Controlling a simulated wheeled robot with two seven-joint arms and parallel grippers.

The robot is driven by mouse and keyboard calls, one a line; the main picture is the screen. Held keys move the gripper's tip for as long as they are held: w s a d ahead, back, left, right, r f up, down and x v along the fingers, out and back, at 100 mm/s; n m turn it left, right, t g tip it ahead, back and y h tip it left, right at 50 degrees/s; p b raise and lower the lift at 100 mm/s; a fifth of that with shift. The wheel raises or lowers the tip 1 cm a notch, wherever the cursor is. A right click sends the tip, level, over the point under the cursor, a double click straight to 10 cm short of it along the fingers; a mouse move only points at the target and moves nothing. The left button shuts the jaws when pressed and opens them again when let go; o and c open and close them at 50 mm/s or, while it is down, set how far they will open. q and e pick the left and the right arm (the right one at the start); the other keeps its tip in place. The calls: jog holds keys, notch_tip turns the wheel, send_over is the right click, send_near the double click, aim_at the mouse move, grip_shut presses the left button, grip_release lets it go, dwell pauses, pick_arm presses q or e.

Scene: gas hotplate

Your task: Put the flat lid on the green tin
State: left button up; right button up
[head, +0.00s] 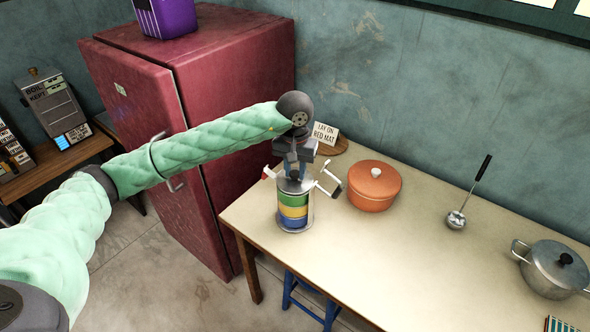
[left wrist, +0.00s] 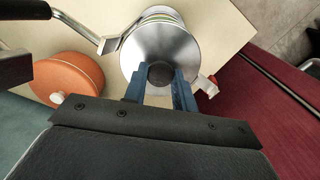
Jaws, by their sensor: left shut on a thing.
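The flat lid (head: 295,185) is a round silver metal disc with a dark knob, also seen from above in the left wrist view (left wrist: 150,47). My left gripper (head: 294,172) is shut on the knob, its blue fingers (left wrist: 160,80) on either side of it. The lid is level over the green tin (head: 293,201), the top one in a stack above a yellow tin (head: 293,212) and a blue tin (head: 293,223). I cannot tell whether the lid touches the green tin's rim. My right gripper is not in view.
Swung-out clamp arms (head: 328,182) stand on both sides of the stack. An orange pot (head: 374,188) is close on the right, with a sign (head: 325,133) behind. A ladle (head: 457,218) and a steel pot (head: 556,268) lie farther right. The front tabletop (head: 375,255) is clear.

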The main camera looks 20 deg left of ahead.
pick_arm(q)
jog(key=shift+f+b, duration=0.4)
jog(key=shift+b, duration=0.1)
jog(key=o, duration=1.1)
jog(key=shift+c, duration=0.2)
